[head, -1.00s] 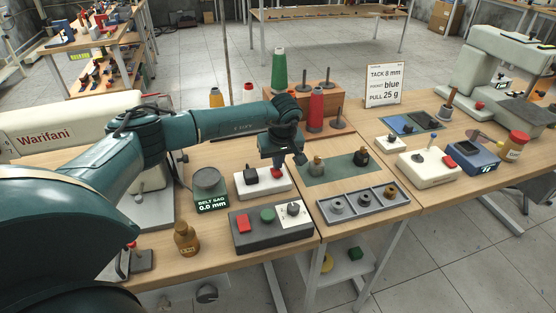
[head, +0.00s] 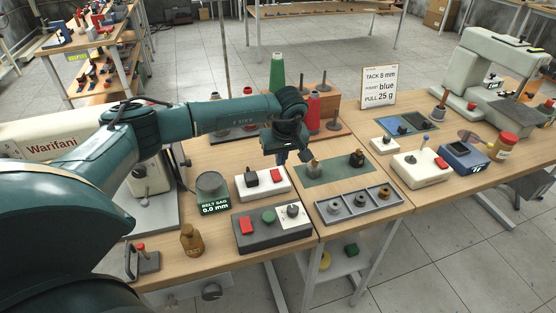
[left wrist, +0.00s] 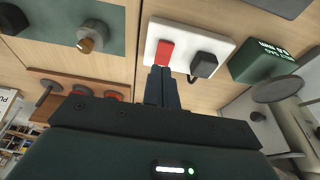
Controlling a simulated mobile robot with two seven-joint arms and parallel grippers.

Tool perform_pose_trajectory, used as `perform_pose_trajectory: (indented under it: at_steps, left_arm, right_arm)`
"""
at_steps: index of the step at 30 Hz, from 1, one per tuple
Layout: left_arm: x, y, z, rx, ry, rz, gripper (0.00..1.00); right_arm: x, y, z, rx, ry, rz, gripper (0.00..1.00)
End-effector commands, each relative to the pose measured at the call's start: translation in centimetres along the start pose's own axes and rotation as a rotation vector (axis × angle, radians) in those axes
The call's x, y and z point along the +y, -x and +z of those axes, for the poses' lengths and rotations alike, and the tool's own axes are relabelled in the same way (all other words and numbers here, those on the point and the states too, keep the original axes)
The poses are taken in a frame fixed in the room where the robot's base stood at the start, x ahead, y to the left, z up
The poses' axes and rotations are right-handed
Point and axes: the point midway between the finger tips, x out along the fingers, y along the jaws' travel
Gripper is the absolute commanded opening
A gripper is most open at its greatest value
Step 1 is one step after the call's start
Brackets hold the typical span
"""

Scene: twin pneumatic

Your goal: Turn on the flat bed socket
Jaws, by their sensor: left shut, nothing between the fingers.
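The flat bed socket is a white block (head: 264,193) on the near table, with a black plug (head: 251,177) on its left and a red switch (head: 276,175) on its right. In the left wrist view the white socket (left wrist: 186,34) shows ahead, with the red switch (left wrist: 165,52) and black plug (left wrist: 204,65). My left gripper (head: 281,160) is shut and empty, just above and behind the red switch. In the left wrist view its fingertips (left wrist: 160,71) appear right below the switch; contact is not clear. Whether the switch is tipped on is too small to tell. My right gripper is not in view.
A grey panel (head: 262,239) with red, green and white controls stands in front of the socket. The dark "BELT SAG" gauge (head: 214,209) is to its left.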

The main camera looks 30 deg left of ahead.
Motion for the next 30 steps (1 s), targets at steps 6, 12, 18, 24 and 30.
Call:
perform_pose_trajectory:
  at_steps: [6,12,18,24,30]
  left_arm:
    - [0.0,4.8,0.4,0.004,-0.001,0.004,0.00]
    - [-0.1,7.6,0.7,0.003,0.000,0.003,0.00]
    - [-0.1,8.5,0.8,0.002,0.001,0.000,0.00]
    - [-0.1,8.5,0.8,0.001,0.001,0.000,0.00]
    - [0.0,8.1,1.0,0.012,-0.010,0.004,0.00]
  right_arm:
    - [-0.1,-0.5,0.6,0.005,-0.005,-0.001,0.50]
    - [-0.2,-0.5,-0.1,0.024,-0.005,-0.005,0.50]
    - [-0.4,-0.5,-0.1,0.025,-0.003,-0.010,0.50]
    - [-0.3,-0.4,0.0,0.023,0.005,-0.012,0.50]
    - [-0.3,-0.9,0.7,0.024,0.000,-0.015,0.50]
